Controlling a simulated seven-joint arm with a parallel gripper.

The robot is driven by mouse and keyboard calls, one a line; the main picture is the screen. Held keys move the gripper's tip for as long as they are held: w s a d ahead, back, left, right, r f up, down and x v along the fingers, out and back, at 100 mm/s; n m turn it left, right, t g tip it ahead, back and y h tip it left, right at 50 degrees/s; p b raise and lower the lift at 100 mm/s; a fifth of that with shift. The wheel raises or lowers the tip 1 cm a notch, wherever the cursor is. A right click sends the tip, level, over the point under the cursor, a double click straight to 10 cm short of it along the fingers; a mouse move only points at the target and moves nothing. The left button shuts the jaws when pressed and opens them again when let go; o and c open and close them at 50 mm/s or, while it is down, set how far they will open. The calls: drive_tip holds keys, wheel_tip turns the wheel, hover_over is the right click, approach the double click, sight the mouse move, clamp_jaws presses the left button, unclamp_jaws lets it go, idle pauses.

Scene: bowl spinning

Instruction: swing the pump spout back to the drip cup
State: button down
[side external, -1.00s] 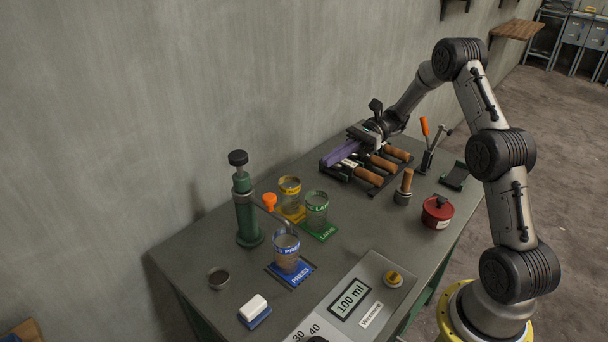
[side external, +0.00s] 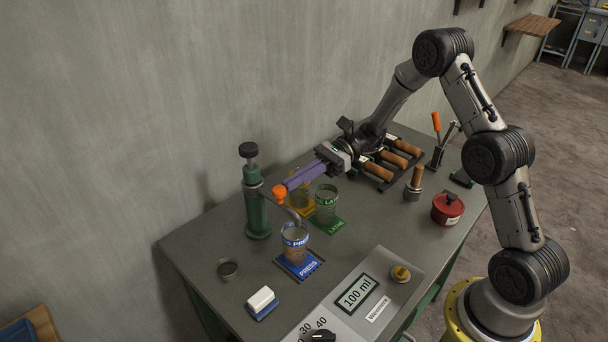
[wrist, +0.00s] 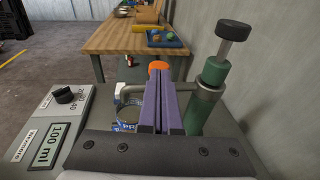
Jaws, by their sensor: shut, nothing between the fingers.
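The green pump (side external: 257,208) with a black top knob stands upright by the wall; it also shows in the wrist view (wrist: 213,75). Its grey spout (side external: 290,211) reaches right and bends down over the blue-banded PRESS glass (side external: 295,247). An orange knob (side external: 279,192) sits by the spout and shows just past my fingertips in the wrist view (wrist: 158,66). The small dark drip cup (side external: 228,268) is left of the PRESS glass, away from the spout end. My gripper (side external: 291,183) is shut and empty, its purple fingers close to the orange knob; I cannot tell if they touch.
A yellow-banded glass (side external: 302,200) and a green-banded glass (side external: 326,204) stand right of the spout, near my fingers. A white block (side external: 262,301), a control panel (side external: 385,268) and a red pot (side external: 447,208) are farther out. The wall is close behind the pump.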

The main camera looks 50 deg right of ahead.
sight(286, 205)
drive_tip(key=shift+a, duration=0.1)
idle(0.3)
drive_tip(key=a+m+t+h, duration=0.1)
drive_tip(key=a+m+t, duration=0.1)
drive_tip(key=t, duration=0.1)
drive_tip(key=s+a+m+t+h, duration=0.1)
drive_tip(key=a+m+t, duration=0.1)
drive_tip(key=shift+s+a+t, duration=0.1)
drive_tip(key=shift+t, duration=0.3)
drive_tip(key=r+x, duration=0.1)
drive_tip(key=x, duration=0.7)
drive_tip(key=shift+s+a, duration=0.2)
drive_tip(key=shift+a, duration=0.35)
drive_tip(key=s+d+r, duration=0.2)
drive_tip(key=s+d, duration=0.2)
drive_tip(key=s, duration=0.9)
